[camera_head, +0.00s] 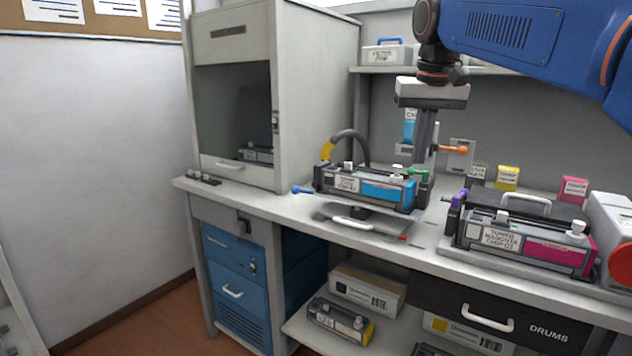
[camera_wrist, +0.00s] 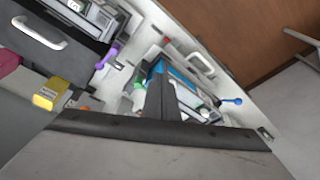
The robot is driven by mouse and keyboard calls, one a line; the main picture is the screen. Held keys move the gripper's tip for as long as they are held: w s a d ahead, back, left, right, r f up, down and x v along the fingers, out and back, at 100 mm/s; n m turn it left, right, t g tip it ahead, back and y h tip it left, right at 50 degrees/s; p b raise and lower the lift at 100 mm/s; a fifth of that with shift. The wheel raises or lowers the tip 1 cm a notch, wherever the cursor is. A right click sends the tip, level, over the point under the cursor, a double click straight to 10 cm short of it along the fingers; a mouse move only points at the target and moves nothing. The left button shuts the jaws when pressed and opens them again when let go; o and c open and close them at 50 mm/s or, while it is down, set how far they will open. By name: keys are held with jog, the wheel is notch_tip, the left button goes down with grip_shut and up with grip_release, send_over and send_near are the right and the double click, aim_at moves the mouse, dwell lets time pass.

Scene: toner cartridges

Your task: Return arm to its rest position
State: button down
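My gripper (camera_head: 424,150) hangs from the blue arm above the back of the bench, fingers pointing down. Its fingers look close together, and I see nothing held between them. In the wrist view the dark fingers (camera_wrist: 161,100) stand over the bench. The cyan toner cartridge (camera_head: 388,190) sits in a cradle below and in front of my gripper, and it also shows in the wrist view (camera_wrist: 180,78). The magenta toner cartridge (camera_head: 545,247) sits on the bench at the right.
A grey open-fronted cabinet (camera_head: 300,90) stands on the bench at left with a cartridge inside. A yellow box (camera_head: 507,178) and a magenta box (camera_head: 574,189) stand at the back. A shelf (camera_head: 372,69) runs behind my arm. A yellow-ended cartridge (camera_head: 342,320) lies on the lower shelf.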

jog(key=s+d+f+t, duration=0.1)
jog(key=s+d+f, duration=0.1)
jog(key=s+f, duration=1.1)
jog(key=s+d+f+t, duration=0.1)
jog(key=s+d+f, duration=0.1)
jog(key=s+f, duration=1.1)
notch_tip(320, 180, down, 7)
jog(key=shift+s+d+r+n, duration=0.1)
jog(key=shift+s+d+n, duration=0.2)
jog(key=shift+s+n, duration=0.1)
